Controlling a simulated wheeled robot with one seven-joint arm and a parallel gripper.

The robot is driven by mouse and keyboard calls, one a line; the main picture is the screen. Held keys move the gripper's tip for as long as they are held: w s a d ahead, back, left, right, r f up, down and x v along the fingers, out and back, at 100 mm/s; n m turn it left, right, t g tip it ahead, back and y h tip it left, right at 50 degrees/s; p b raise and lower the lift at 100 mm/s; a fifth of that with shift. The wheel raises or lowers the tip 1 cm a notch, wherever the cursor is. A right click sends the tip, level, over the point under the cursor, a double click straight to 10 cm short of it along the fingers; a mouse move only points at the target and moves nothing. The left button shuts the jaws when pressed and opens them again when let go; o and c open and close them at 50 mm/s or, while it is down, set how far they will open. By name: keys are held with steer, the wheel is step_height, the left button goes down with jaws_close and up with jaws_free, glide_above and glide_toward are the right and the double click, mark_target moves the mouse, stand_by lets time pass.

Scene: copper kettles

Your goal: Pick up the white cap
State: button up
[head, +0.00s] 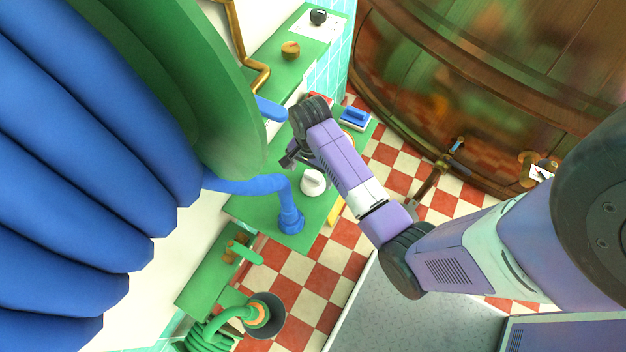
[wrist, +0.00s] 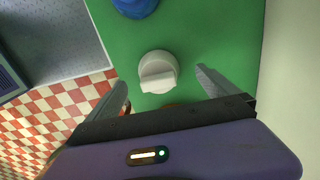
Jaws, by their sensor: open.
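The white cap (head: 312,183) sits on a green counter (head: 253,217), beside the foot of a blue pipe. In the wrist view the cap (wrist: 158,72) is round with a raised ridge across its top. My gripper (head: 290,158) is above the counter, close to the cap and up and left of it in the head view. In the wrist view my gripper (wrist: 163,88) is open and empty, with one finger to each side and the cap beyond, between them. The cap and fingers look apart.
The blue pipe (head: 290,215) rises next to the cap. A blue object (head: 354,117) and a yellow item (head: 336,210) lie near the counter's edge. A large copper kettle (head: 480,80) stands at the upper right. A checkered floor (head: 330,270) lies below.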

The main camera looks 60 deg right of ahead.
mark_target(313, 180)
steer(key=f, duration=0.3)
steer(key=shift+s+d+f, duration=0.2)
steer(key=shift+d+f, duration=0.05)
steer(key=shift+f, duration=0.75)
steer(key=shift+c, duration=0.5)
steer(key=c, duration=1.3)
steer(key=shift+o, duration=0.2)
step_height(313, 180, up, 10)
steer(key=shift+r+p, duration=0.1)
steer(key=shift+p, duration=0.25)
